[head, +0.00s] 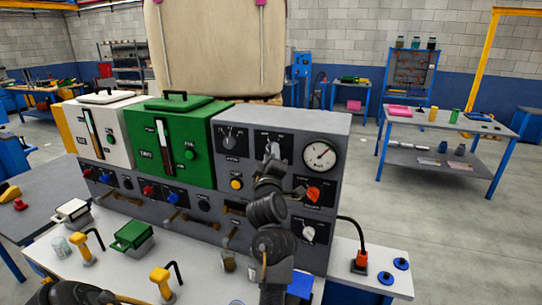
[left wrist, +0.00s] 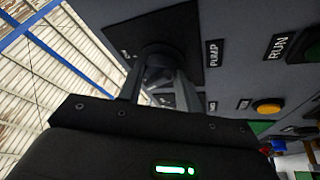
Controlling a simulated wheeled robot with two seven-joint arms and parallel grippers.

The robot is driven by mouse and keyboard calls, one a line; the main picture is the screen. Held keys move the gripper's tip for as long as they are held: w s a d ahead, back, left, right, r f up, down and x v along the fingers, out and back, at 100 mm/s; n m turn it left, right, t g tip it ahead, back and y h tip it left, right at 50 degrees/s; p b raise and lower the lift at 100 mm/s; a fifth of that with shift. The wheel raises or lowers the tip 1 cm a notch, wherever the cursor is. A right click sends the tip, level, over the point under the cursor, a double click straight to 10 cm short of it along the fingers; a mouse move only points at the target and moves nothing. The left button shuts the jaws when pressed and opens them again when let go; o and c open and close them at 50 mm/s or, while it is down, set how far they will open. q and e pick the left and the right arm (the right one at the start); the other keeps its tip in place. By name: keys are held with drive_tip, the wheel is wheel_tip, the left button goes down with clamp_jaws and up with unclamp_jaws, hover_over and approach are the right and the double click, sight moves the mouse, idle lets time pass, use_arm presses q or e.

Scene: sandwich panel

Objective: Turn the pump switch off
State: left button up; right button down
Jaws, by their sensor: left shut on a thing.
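The pump switch is a dark rotary knob (left wrist: 158,58) on a black plate, beside the label PUMP, in the left wrist view. In the head view its plate (head: 287,142) is at the top of the grey panel, left of the round gauge. My left gripper (head: 272,152) reaches up to it in front of the panel. In the left wrist view my left gripper's fingers (left wrist: 157,82) are shut on the knob, one on each side. The fingers cover part of the knob, so I cannot tell its exact setting. My right gripper is not in view.
Another rotary switch (head: 231,141) is to the left, with a yellow button (head: 236,184) below it. The green unit (head: 175,150) stands left.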

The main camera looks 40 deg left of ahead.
use_arm(q)
drive_tip(key=shift+r, duration=0.1)
drive_tip(key=o, duration=1)
